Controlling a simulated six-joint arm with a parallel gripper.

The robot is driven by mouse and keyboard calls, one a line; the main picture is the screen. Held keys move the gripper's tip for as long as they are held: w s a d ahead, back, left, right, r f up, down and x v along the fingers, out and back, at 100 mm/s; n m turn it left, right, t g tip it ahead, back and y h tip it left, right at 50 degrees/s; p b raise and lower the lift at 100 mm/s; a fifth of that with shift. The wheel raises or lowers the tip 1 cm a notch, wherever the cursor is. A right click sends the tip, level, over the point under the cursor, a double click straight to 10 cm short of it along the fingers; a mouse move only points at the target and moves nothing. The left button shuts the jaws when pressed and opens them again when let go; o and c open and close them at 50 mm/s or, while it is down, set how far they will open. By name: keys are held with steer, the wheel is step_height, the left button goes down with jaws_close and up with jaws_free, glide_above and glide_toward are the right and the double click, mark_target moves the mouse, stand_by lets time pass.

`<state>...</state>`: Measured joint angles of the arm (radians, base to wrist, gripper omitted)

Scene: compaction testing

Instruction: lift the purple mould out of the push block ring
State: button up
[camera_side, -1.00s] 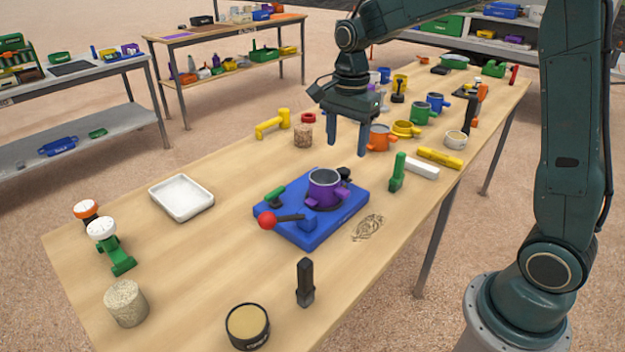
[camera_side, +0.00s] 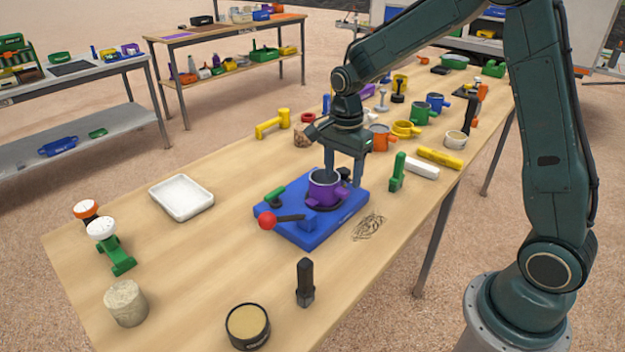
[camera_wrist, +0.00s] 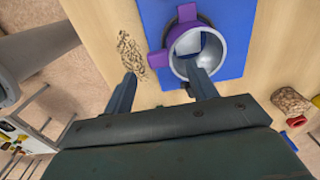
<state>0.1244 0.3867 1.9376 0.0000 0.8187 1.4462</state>
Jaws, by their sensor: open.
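The purple mould (camera_side: 323,196), a short cup with a grey inner wall and side lugs, stands upright on the blue push block (camera_side: 300,237). A dark ring shows around its base in the side view. My gripper (camera_side: 343,181) is open and empty, pointing down at the mould. In the wrist view, one finger of my gripper (camera_wrist: 161,76) overlaps the near rim of the mould (camera_wrist: 187,13). The other finger is outside the blue block (camera_wrist: 235,50), over the table. I cannot tell whether either finger touches the mould.
A lever with a red ball (camera_side: 267,221) and a green handle (camera_side: 274,194) sit on the block's left side. A green tool (camera_side: 398,172) stands to the right. A white tray (camera_side: 182,198) lies left. A dark post (camera_side: 305,282) stands in front.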

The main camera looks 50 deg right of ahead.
mark_target(342, 189)
steer(key=shift+f, duration=0.55)
steer(key=shift+f, duration=0.1)
steer(key=shift+f, duration=2.5)
steer(key=shift+c, duration=0.3)
steer(key=c, duration=1)
